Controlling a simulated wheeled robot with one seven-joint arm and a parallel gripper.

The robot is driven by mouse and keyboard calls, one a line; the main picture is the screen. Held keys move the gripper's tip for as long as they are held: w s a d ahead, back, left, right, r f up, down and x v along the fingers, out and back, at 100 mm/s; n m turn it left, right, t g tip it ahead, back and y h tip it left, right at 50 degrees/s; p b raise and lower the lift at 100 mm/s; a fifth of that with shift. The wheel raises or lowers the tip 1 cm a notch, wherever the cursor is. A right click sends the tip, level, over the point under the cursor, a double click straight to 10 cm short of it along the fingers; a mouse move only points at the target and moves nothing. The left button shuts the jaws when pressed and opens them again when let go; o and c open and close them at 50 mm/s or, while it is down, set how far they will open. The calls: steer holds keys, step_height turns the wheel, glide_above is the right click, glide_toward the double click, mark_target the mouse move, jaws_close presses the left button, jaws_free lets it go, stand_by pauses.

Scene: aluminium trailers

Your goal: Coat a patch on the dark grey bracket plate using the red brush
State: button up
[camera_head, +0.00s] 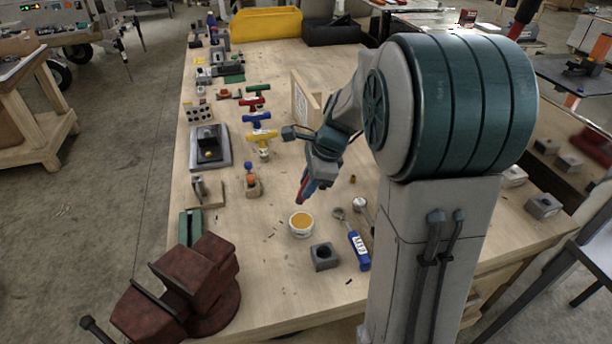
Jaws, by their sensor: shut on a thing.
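My gripper (318,172) points down over the middle of the wooden bench and is shut on the red brush (304,187). The brush hangs tilted just above and behind a small white pot (301,232) of amber coating. Whether its tip touches the pot cannot be told, but it looks apart from it. A dark grey plate (222,158) with a black raised part lies flat at the bench's left side, left of my gripper; it looks like the bracket plate. No coated patch can be made out on it, though an orange-brown spot shows on the black part.
A grey block with a hole (324,257) and a blue-handled tool (358,248) lie near the pot. A rust-red vise (195,285) stands at the front left. Several T-handled tools (257,117) stand behind.

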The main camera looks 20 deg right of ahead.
steer(key=shift+s+d+f+b, duration=0.1)
steer(key=shift+d+f+b, duration=0.1)
steer(key=shift+f+b, duration=0.55)
step_height(320, 180, down, 4)
steer(key=b, duration=0.3)
steer(key=shift+f, duration=0.15)
steer(key=shift+f+b, duration=0.35)
steer(key=shift+f, duration=0.2)
stand_by(1.4)
steer(key=shift+r, duration=0.1)
steer(key=shift+r+p, duration=3.2)
steer(key=shift+r, duration=0.25)
